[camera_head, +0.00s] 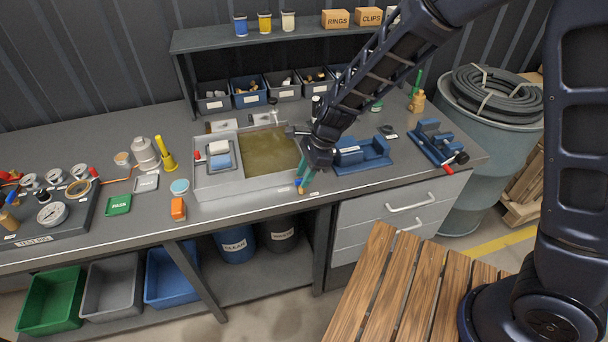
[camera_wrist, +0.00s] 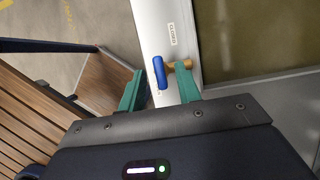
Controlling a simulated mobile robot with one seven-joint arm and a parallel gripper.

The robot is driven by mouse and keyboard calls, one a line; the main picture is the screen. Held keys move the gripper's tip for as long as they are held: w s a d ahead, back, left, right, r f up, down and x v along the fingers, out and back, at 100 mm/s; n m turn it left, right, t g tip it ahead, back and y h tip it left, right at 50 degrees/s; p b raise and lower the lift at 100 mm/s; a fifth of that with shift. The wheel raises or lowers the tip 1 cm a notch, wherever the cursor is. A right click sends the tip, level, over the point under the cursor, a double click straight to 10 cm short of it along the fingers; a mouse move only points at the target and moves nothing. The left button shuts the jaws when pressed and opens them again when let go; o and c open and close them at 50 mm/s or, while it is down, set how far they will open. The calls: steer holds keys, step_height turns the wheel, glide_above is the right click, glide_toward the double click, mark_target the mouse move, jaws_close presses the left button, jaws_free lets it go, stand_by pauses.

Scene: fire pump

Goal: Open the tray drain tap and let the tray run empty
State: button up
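The grey tray (camera_head: 225,185) on the bench holds murky brown-green liquid (camera_head: 268,152). It also shows in the wrist view (camera_wrist: 212,45). The tray drain tap has a blue handle (camera_wrist: 160,72) and a brass body (camera_wrist: 181,65) on the tray's front wall. A label (camera_wrist: 172,33) beside it seems to read CLOSED. In the head view the tap (camera_head: 299,185) is small and partly hidden by my gripper (camera_head: 303,176). In the wrist view my gripper (camera_wrist: 159,78) is open, its teal fingers apart with the blue handle between their tips. I cannot tell whether either finger touches it.
A blue fixture (camera_head: 362,155) stands close to the right of my gripper. An orange block (camera_head: 178,208) lies left of the tray's front. Blue and dark buckets (camera_head: 235,243) stand under the bench. A slatted wooden surface (camera_head: 390,290) lies in front, by the drawers (camera_head: 395,208).

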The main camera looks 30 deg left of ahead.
steer(key=shift+s+f, duration=0.1)
steer(key=shift+f, duration=0.15)
jaws_close()
